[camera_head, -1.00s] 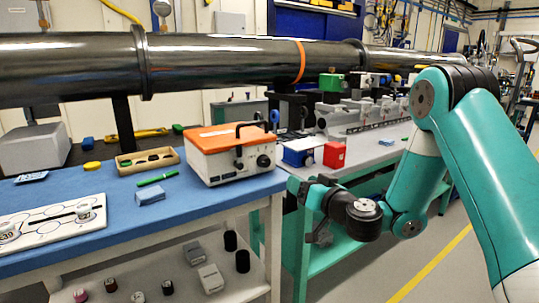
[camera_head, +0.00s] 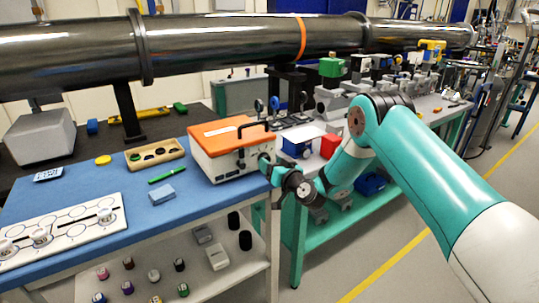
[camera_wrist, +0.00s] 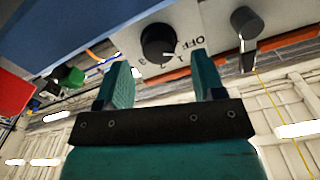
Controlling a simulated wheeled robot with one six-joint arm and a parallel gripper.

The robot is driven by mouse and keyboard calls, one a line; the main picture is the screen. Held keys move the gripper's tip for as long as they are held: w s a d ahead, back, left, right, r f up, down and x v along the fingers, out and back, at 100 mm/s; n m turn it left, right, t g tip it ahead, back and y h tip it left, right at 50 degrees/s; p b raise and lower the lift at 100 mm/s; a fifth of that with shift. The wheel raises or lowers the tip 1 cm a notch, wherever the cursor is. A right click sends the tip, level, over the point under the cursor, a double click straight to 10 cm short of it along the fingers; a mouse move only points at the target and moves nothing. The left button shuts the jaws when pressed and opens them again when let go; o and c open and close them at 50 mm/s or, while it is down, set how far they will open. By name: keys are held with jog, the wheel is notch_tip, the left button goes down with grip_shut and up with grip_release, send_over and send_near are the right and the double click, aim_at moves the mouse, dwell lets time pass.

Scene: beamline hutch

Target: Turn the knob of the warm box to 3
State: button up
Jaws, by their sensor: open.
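The warm box (camera_head: 215,165) is a white box with an orange lid and a black handle, at the right end of the blue bench. In the wrist view its black round knob (camera_wrist: 158,44) has a white pointer mark at its lower right. OFF and numbers are printed around it; exactly which mark the pointer meets is hard to tell. My gripper (camera_wrist: 160,68) is open, its two teal fingers on either side of the knob's line and apparently just short of it. In the head view my gripper (camera_head: 268,166) is at the box's front and hides the knob.
A black lever (camera_wrist: 245,24) sticks out of the panel right of the knob. The blue bench (camera_head: 95,188) holds a wooden tray (camera_head: 172,160), a green pen (camera_head: 167,175) and a light blue block (camera_head: 161,195). A red block (camera_head: 330,146) stands behind my arm. A large pipe (camera_head: 220,45) crosses above.

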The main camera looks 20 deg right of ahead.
jog(key=shift+x, duration=1)
jog(key=c, duration=0.9)
jog(key=shift+c, duration=0.2)
